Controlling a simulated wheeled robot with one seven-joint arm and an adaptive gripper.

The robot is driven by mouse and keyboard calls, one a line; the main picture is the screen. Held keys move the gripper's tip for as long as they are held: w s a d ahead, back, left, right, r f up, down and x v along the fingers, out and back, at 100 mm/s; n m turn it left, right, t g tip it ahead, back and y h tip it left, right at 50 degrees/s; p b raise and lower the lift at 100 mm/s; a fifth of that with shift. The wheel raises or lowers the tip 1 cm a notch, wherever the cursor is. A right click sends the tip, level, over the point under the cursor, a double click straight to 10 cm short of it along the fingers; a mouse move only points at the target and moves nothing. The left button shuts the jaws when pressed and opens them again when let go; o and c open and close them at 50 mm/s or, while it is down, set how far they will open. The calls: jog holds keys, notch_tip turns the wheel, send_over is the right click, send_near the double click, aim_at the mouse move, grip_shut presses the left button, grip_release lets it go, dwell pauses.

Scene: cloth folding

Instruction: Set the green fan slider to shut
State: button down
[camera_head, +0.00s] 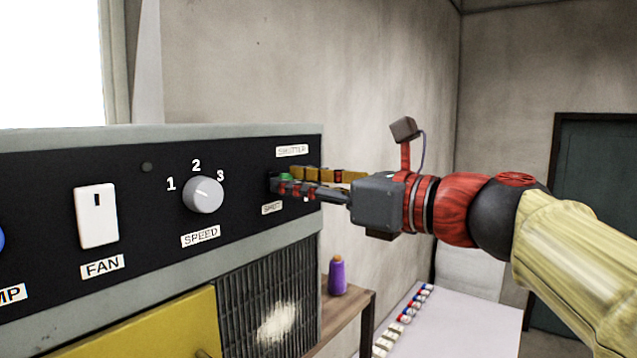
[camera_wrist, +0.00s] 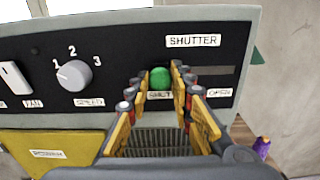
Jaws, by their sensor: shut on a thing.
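The green slider knob (camera_wrist: 160,79) sits under the SHUTTER label on the black panel, just above the SHUT label, at the left part of its slot. The slot runs right toward the OPEN label in the wrist view. My gripper (camera_wrist: 157,76) has its fingers on either side of the knob and is shut on it. In the head view my gripper (camera_head: 283,178) reaches in from the right, and the green knob (camera_head: 286,177) shows only a little between the fingers.
A grey SPEED dial (camera_head: 204,195) and a white FAN switch (camera_head: 97,216) are left of the slider. A yellow panel (camera_head: 150,330) and dark grille (camera_head: 270,300) lie below. A purple spool (camera_head: 337,277) stands on a wooden shelf to the right.

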jog(key=shift+s+a, duration=0.1)
jog(key=shift+s, duration=0.05)
jog(key=c, duration=2)
grip_release()
jog(key=o, duration=0.4)
jog(key=shift+s+a, duration=0.1)
jog(key=shift+a, duration=0.05)
jog(key=shift+o, duration=0.2)
jog(key=v, duration=1.2)
